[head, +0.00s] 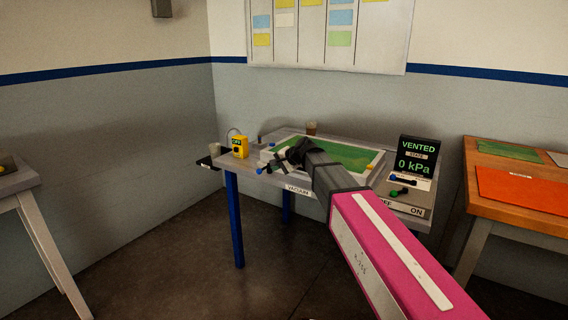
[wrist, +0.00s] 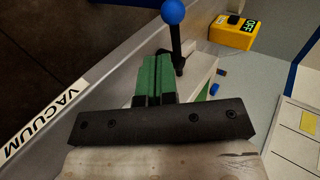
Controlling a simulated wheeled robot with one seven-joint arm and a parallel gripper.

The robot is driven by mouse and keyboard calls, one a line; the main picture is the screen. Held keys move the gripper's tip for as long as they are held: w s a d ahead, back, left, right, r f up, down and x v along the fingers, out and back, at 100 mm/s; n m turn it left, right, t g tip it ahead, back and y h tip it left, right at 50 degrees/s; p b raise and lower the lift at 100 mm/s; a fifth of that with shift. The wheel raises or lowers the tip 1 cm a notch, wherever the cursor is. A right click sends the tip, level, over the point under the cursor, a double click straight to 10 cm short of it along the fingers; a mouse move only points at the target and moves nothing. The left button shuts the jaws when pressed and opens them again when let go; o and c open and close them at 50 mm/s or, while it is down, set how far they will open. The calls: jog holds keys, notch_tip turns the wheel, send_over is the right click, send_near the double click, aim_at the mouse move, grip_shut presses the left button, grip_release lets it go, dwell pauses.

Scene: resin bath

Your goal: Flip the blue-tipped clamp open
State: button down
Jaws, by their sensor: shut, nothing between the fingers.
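The blue-tipped clamp's blue ball (wrist: 173,12) sits on a black rod in the wrist view. The rod runs from the ball down to a black base just right of my fingertips. In the head view its blue tip (head: 259,171) shows at the near left corner of the bench. My gripper (wrist: 157,62) has its green fingers together, with nothing seen between them. The fingers are beside the rod's lower part; I cannot tell whether they touch it. In the head view my dark gripper (head: 284,160) is over the left end of the bench, its fingertips hard to make out.
A yellow box reading OFF (head: 239,147) stands at the bench's left end; it also shows in the wrist view (wrist: 233,33). A green sheet (head: 345,156) lies in a pale frame. A screen (head: 417,155) reads VENTED, 0 kPa. An orange-topped table (head: 525,187) is at right.

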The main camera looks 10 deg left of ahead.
aim_at(263, 169)
jog(key=shift+w+a+f, duration=0.15)
jog(key=shift+w+a, duration=0.1)
jog(key=shift+a, duration=0.4)
jog(key=shift+w+a+f, duration=0.2)
jog(key=shift+w+a, duration=0.1)
jog(key=shift+a, duration=0.35)
jog(key=shift+w+a+f, duration=0.15)
jog(key=shift+w+a, duration=0.1)
jog(key=shift+a, duration=0.4)
